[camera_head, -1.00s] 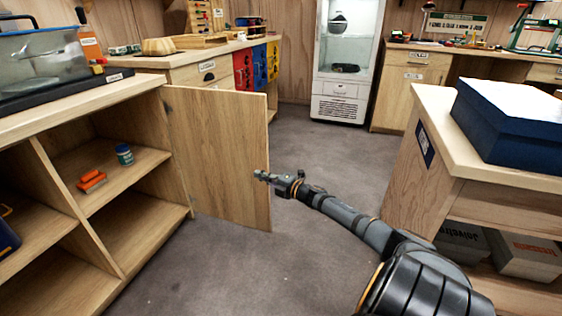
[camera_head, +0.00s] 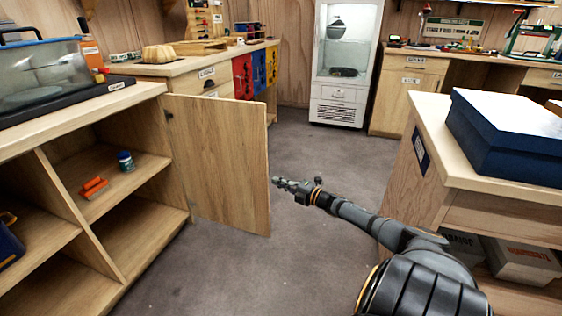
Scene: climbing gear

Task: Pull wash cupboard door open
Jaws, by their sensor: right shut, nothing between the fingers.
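The cupboard door (camera_head: 220,160) is a plain wooden panel that stands swung wide open, hinged at the right end of the cupboard (camera_head: 80,118). Inside, an orange item (camera_head: 94,187) and a small blue-lidded jar (camera_head: 126,161) sit on a shelf. My right gripper (camera_head: 277,181) is shut and empty. Its tip is just to the right of the door's free edge in the picture, with a small gap showing. No handle shows on the visible face of the door. My left gripper is out of view.
A glass tank (camera_head: 40,72) stands on the cupboard top. A counter with a blue box (camera_head: 508,130) is close on the right, beside my right arm. A white glass-fronted cabinet (camera_head: 345,62) stands at the back. The grey floor between is clear.

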